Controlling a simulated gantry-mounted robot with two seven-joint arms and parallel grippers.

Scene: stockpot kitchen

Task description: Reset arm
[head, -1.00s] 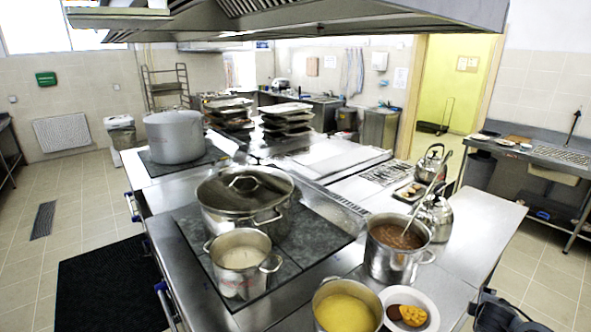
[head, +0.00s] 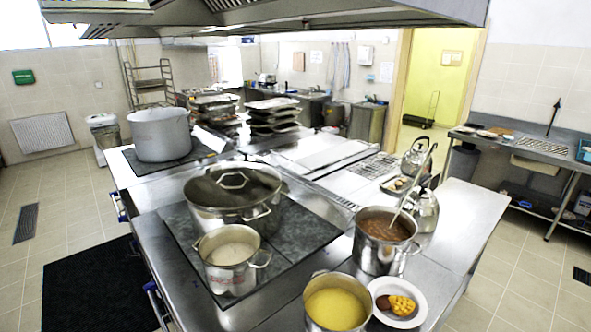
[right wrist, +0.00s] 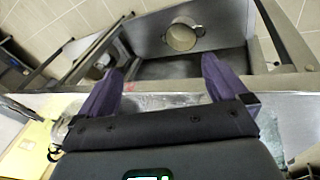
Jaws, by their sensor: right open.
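My right gripper (right wrist: 160,82) shows in the right wrist view. Its two dark purple fingers are wide apart with nothing between them. It does not show in the head view now. My left gripper is in neither view. In the head view, a pot of brown stew (head: 385,241) with a ladle (head: 411,193) leaning in it stands on the counter. A pot of yellow soup (head: 337,307) and a white plate of food (head: 398,302) stand in front of it.
A large lidded pot (head: 234,193) and a small pot of pale liquid (head: 231,258) stand on the dark hob (head: 300,246). A tall stockpot (head: 160,134) stands farther back. Two kettles stand near the stew. The counter's right end (head: 471,213) is bare.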

